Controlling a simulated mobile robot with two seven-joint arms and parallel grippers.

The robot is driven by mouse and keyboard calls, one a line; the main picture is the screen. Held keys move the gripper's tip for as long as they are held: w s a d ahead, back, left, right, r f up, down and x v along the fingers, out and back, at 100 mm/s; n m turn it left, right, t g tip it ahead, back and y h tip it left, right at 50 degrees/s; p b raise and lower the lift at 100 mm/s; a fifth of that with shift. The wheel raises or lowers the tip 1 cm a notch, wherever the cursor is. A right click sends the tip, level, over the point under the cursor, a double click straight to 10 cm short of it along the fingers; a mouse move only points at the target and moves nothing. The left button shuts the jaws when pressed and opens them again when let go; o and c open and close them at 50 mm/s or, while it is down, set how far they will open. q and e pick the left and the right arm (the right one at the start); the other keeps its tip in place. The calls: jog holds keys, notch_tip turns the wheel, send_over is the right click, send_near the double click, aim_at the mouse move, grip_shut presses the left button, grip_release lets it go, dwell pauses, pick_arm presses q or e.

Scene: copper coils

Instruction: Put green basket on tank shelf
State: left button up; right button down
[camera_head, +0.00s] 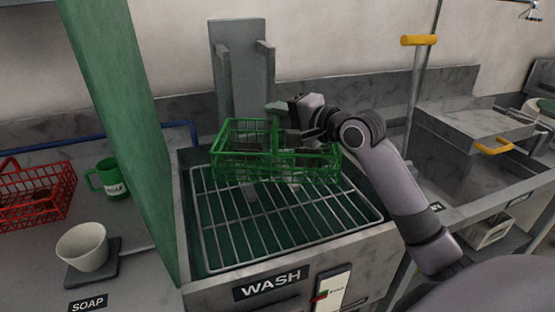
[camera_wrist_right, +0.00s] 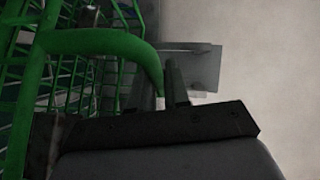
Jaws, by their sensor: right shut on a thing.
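The green wire basket (camera_head: 235,168) is at the back of the wash tank in the head view, above the wire rack shelf (camera_head: 290,228). I cannot tell whether its bottom touches the rack. My right gripper (camera_head: 300,118) is shut on the basket at its upper back part, coming in from the right. In the right wrist view the green basket (camera_wrist_right: 110,42) fills the left side, its thick green bar close to the dark gripper body. Grey blocks or parts seem to lie inside the basket. My left gripper is not in view.
A tall green panel (camera_head: 120,110) stands left of the tank labelled WASH (camera_head: 270,284). A grey upright bracket (camera_head: 240,70) rises behind it. A red basket (camera_head: 35,195), green mug (camera_head: 110,180) and white cup (camera_head: 84,246) stand left. A yellow-handled lever (camera_head: 419,40) stands right.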

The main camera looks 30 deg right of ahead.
aim_at(326, 170)
notch_tip(326, 170, down, 10)
jog(key=shift+r+b, duration=0.15)
jog(key=shift+b, duration=0.45)
jog(key=c, duration=1.1)
grip_release()
jog(key=v, duration=1.2)
